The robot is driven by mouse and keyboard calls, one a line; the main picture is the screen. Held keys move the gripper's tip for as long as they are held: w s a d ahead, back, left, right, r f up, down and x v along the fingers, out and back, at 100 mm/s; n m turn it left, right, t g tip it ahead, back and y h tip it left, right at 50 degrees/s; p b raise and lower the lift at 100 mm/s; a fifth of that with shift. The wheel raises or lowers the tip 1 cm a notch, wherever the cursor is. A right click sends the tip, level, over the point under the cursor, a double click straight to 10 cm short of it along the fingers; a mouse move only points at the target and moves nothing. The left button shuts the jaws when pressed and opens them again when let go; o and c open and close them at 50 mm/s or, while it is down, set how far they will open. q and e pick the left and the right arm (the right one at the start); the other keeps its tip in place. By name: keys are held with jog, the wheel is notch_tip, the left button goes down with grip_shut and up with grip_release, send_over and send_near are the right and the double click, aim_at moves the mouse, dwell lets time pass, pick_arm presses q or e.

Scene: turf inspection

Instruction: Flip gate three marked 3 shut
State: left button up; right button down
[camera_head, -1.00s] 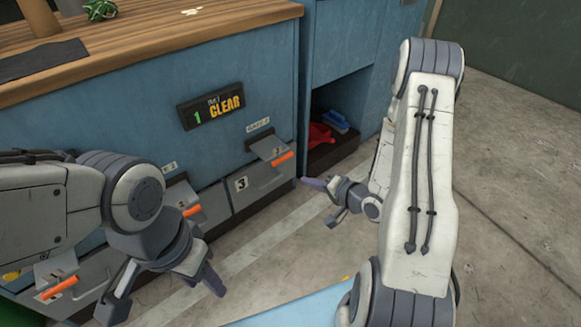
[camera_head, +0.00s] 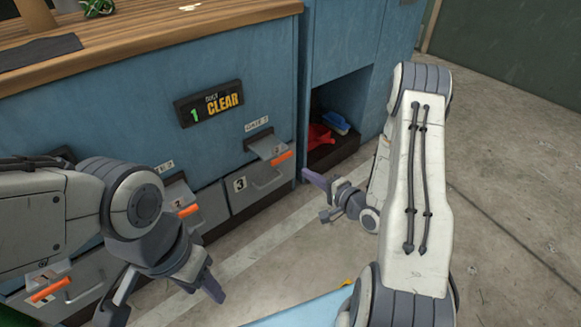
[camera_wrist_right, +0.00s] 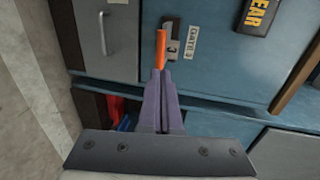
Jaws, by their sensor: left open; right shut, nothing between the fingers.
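Gate three (camera_head: 266,148) is a grey flap marked 3 with an orange tab (camera_head: 283,158). It sits under a gate label on the blue cabinet front and juts outward. My right gripper (camera_head: 308,174) is shut and empty, just right of and slightly below the orange tab. In the right wrist view the closed purple fingers (camera_wrist_right: 161,76) overlap the lower end of the orange tab (camera_wrist_right: 160,48); I cannot tell whether they touch. The "GATE 3" label (camera_wrist_right: 190,42) is beside it. My left gripper (camera_head: 168,298) is open and empty at the lower left.
A drawer marked 3 (camera_head: 258,186) with a bar handle is below the gate. Gate two (camera_head: 178,200) is to its left, and another orange-tabbed gate (camera_head: 48,282) farther left. A "CLEAR" sign (camera_head: 209,103) hangs above. An open cubby (camera_head: 335,157) holds red and blue items.

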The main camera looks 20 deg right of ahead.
aim_at(284, 159)
pick_arm(q)
notch_tip(284, 159, down, 4)
jog(key=b, duration=0.3)
jog(key=shift+f+b, duration=0.25)
jog(key=shift+b, duration=0.1)
pick_arm(e)
jog(key=x, duration=0.9)
